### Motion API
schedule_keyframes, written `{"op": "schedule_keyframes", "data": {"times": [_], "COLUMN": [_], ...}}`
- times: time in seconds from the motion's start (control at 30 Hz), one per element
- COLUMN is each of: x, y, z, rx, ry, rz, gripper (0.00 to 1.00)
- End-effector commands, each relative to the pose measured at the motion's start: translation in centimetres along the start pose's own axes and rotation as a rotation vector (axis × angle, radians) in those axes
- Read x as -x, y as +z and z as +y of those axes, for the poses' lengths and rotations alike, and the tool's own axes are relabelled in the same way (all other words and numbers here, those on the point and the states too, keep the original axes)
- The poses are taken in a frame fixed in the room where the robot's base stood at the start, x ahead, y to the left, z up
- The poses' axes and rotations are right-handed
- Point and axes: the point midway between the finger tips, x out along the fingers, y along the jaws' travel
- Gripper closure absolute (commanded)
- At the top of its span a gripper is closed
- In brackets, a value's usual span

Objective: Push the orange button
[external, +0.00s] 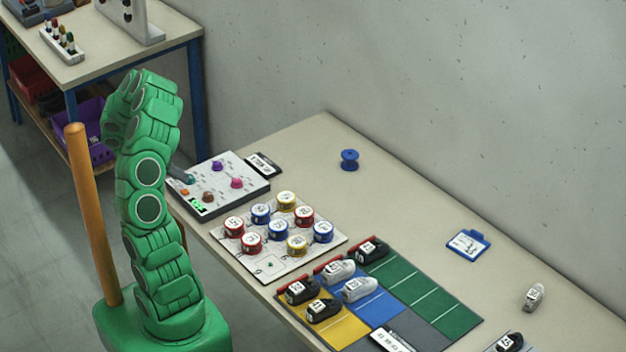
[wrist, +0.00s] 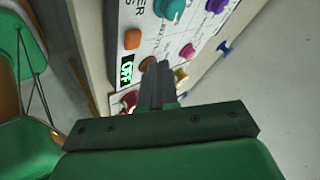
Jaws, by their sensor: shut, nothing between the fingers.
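The orange button (external: 185,191) is a small square on the left side of a white control panel (external: 246,187) at the table's near left corner. It also shows in the wrist view (wrist: 132,39), above a small green-lit display (wrist: 127,71). My gripper (external: 183,174) is at the panel's left end, close to the orange button and a teal knob. In the wrist view its closed, empty fingers (wrist: 157,66) point at the panel, to the right of and below the orange button, overlapping the brown knob (wrist: 148,63). I cannot tell whether they touch the panel.
The panel also carries a purple knob (external: 217,166) and a pink knob (external: 237,182). A white board (external: 268,264) with several numbered round tins lies in front of it. Shoes stand on coloured mats (external: 432,294) farther right.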

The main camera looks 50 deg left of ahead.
Motion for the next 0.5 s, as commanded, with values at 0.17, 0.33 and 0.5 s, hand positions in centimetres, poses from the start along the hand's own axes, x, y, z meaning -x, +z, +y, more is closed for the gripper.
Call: {"op": "schedule_keyframes", "data": {"times": [0.17,0.33,0.5], "x": [1.1,1.9,2.4], "y": [-0.7,-1.4,-1.7], "z": [-0.8,-1.4,-1.7], "rx": [-0.001,-0.001,0.000], "ry": [-0.002,-0.003,-0.001], "rz": [-0.001,-0.001,0.000], "gripper": [1.00,1.00,1.00]}}
